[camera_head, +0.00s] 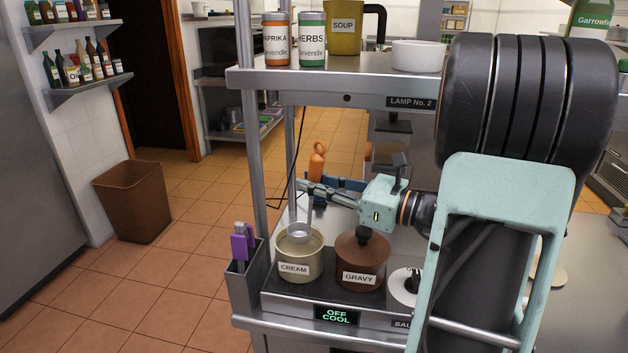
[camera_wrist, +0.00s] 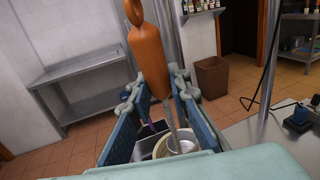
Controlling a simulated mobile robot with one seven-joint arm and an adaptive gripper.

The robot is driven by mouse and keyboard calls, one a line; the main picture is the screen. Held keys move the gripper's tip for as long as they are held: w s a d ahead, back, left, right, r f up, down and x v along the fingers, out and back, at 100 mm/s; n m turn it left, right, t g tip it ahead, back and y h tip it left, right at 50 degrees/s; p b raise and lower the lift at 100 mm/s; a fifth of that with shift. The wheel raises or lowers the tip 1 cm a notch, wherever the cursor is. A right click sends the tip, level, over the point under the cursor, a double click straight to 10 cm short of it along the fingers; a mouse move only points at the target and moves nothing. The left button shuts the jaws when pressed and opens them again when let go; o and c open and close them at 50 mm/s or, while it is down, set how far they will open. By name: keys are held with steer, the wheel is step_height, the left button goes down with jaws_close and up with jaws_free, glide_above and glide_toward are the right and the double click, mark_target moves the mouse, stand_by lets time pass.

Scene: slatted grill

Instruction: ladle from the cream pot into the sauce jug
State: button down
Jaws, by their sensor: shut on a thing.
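My gripper (camera_head: 318,187) is shut on the orange handle of the ladle (camera_head: 317,160), which stands roughly upright. In the wrist view the handle (camera_wrist: 149,50) passes between the two blue fingers of my gripper (camera_wrist: 158,92). The ladle's metal bowl (camera_head: 299,231) is at the mouth of the cream pot (camera_head: 294,268), a beige pot labelled CREAM; how deep it sits is unclear. The pot's rim also shows in the wrist view (camera_wrist: 163,146), partly hidden by the bowl. I cannot make out the sauce jug; my arm covers the area to the right.
A brown lidded GRAVY pot (camera_head: 361,277) stands right beside the cream pot. A white round container (camera_head: 403,292) is partly hidden by my arm. A holder (camera_head: 243,283) with purple-handled items is at left. An upper shelf (camera_head: 335,80) with PAPRIKA, HERBS and SOUP containers overhangs the counter.

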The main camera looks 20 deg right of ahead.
mark_target(311, 213)
steer(key=shift+f+b, duration=2.5)
steer(key=shift+f, duration=1.25)
steer(key=shift+r, duration=0.15)
steer(key=shift+r+p, duration=5.35)
steer(key=shift+r, duration=0.9)
steer(key=shift+s+a+f+n+b, duration=0.1)
steer(key=shift+s+a+n+b, duration=0.3)
steer(key=shift+a+n+b, duration=0.3)
steer(key=shift+s+a+f+n+b, duration=0.1)
steer(key=shift+s+a+n+b, duration=0.35)
steer(key=shift+a, duration=0.3)
steer(key=shift+w, duration=0.1)
